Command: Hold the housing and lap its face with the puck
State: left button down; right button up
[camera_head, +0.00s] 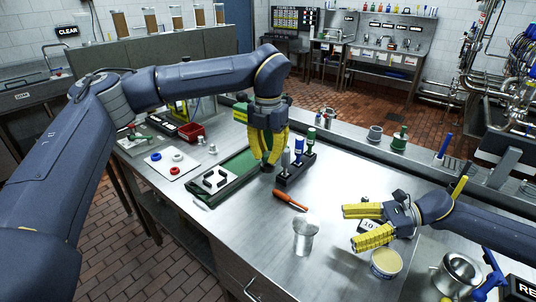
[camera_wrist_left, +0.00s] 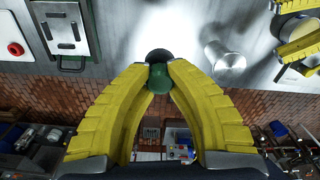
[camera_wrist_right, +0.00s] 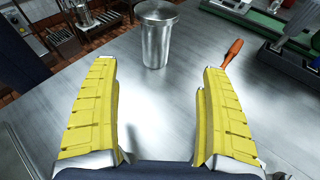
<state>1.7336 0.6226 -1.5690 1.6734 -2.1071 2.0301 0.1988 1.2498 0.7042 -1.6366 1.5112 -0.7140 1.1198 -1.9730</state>
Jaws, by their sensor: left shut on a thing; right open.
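The steel cylinder (camera_head: 305,238), which looks like the housing, stands upright with a wider flat top on the bench. It also shows in the left wrist view (camera_wrist_left: 225,58) and the right wrist view (camera_wrist_right: 157,38). My left gripper (camera_head: 268,160) is shut on a green knob (camera_wrist_left: 155,82) with a dark round disc (camera_wrist_left: 158,57), which looks like the puck. It is behind and left of the cylinder; whether the disc touches the bench is unclear. My right gripper (camera_wrist_right: 158,78) is open and empty, right of the cylinder in the head view (camera_head: 350,228), its fingers pointing toward it.
An orange-handled tool (camera_head: 290,200) lies behind the cylinder. A dark rack with bottles (camera_head: 296,168) and a green tray (camera_head: 237,167) are near my left gripper. A tin with pale contents (camera_head: 386,263) and a steel jug (camera_head: 455,272) stand at the right. Bench left of the cylinder is clear.

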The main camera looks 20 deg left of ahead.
aim_at(307, 241)
jog(key=shift+s+a+f+n, duration=0.15)
jog(key=shift+s+a+f, duration=0.2)
jog(key=shift+a+f, duration=0.2)
jog(key=shift+s+a+f+n, duration=0.15)
jog(key=shift+s+a+f, duration=0.15)
jog(key=shift+a+f, duration=0.25)
jog(key=shift+x, duration=4.75)
jog(key=shift+c, duration=0.3)
jog(key=shift+s, duration=0.1)
jog(key=shift+c, duration=0.6)
grip_shut()
jog(key=shift+f, duration=0.1)
